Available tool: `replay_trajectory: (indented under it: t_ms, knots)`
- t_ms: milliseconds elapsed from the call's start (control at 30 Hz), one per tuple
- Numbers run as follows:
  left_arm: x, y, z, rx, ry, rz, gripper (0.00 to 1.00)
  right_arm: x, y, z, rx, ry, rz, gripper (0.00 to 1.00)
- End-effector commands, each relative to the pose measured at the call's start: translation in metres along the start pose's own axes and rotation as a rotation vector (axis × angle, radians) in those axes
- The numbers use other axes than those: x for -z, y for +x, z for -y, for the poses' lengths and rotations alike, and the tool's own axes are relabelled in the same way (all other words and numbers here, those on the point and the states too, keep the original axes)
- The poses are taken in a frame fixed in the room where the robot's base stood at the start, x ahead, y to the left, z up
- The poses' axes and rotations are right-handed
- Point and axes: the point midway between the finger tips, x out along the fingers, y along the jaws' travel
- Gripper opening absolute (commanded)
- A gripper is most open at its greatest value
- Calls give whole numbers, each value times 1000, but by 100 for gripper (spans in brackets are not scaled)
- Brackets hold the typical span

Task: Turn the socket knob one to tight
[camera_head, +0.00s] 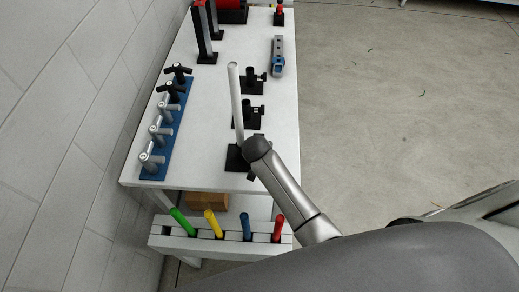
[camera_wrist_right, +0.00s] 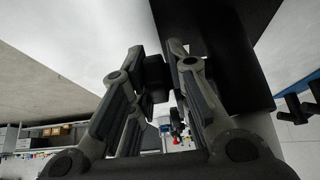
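A light grey rod (camera_head: 235,100) stands in the nearest black socket (camera_head: 233,158) on the white table. My right arm's dark joint overlaps the rod's lower end and hides my right gripper in the head view. In the right wrist view, the two fingers of my right gripper (camera_wrist_right: 156,58) lie on either side of a black knob (camera_wrist_right: 154,80) beside a large black block (camera_wrist_right: 215,50). The knob sits between the fingertips; whether both pads press on it is unclear. My left gripper is not in view.
Two more black sockets with side knobs (camera_head: 257,111) stand farther along the table (camera_head: 205,125). A blue rail (camera_head: 153,172) with several clamps runs along the left edge. A front rack (camera_head: 160,240) holds coloured handles. Open floor (camera_head: 400,110) lies to the right.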

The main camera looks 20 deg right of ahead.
Motion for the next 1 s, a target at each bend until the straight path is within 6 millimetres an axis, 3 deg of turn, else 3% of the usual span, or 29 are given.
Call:
replay_trajectory:
  t_ms: [467, 667, 1000]
  knots:
    - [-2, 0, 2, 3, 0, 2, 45, 0, -7, 0, 0, 1, -1, 25]
    - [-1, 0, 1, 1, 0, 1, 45, 0, -34, 0, 1, 2, -2, 25]
    - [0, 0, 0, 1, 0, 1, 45, 0, -96, 1, 3, 2, -1, 25]
